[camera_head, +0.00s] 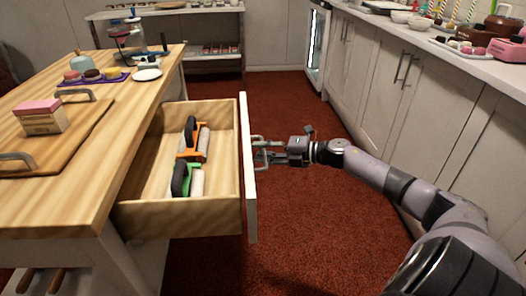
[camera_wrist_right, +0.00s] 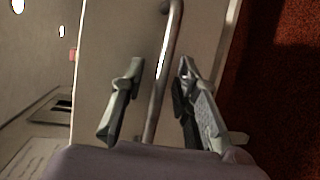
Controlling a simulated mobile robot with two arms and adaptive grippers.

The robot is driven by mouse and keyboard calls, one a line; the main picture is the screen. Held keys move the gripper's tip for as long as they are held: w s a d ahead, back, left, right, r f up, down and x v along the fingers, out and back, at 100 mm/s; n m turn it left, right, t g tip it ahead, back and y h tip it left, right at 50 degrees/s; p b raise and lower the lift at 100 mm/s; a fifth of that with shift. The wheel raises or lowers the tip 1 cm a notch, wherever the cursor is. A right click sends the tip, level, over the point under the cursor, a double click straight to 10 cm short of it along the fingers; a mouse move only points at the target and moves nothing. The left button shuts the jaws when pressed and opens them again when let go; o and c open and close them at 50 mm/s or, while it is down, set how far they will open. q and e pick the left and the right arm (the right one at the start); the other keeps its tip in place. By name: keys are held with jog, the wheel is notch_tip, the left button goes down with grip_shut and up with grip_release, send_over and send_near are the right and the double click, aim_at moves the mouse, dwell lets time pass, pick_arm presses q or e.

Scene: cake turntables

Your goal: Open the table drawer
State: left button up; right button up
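The table drawer (camera_head: 180,218) is pulled well out of the wooden table (camera_head: 145,113), its white front (camera_head: 249,190) facing right. Inside lie rollers with green (camera_head: 187,182) and orange (camera_head: 193,140) parts. My right gripper (camera_head: 270,151) is at the metal drawer handle (camera_head: 257,140). In the right wrist view, the handle (camera_wrist_right: 166,60) passes between the gripper's two fingers (camera_wrist_right: 158,72), which stand apart with a gap on both sides of the bar. My left gripper is out of view.
White cabinets (camera_head: 420,110) line the right side. The red floor (camera_head: 290,105) between is clear apart from my right arm. A shelf (camera_head: 205,62) stands at the back.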

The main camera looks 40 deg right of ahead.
jog(key=v, duration=1.2)
dwell(0.4)
jog(key=shift+f, duration=0.15)
dwell(0.3)
